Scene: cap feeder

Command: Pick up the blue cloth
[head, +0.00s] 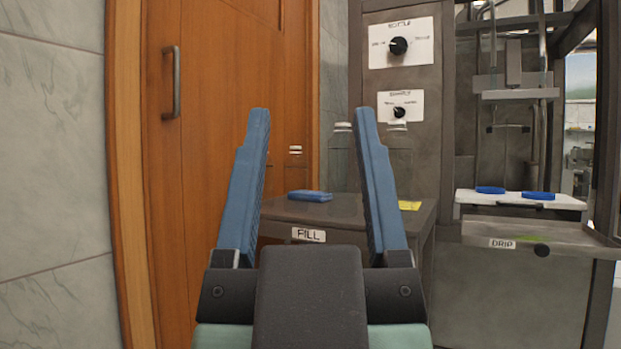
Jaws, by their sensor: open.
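My gripper (312,115) stands upright in the foreground, with its two blue fingers wide apart and nothing between them. A flat, folded blue cloth (310,196) lies on the dark table (340,210) marked FILL. In the picture it shows between the fingers, beyond them and apart from them. Two more small flat blue things, one at the left (490,190) and one at the right (538,195), lie on a white shelf above the DRIP label; I cannot tell whether they are cloths.
Clear bottles (399,150) stand at the back of the table. A yellow piece (410,205) lies at its right. A grey machine (405,75) with two dials rises behind. A DRIP tray (530,235) juts out at right. A wooden door (215,130) is at left.

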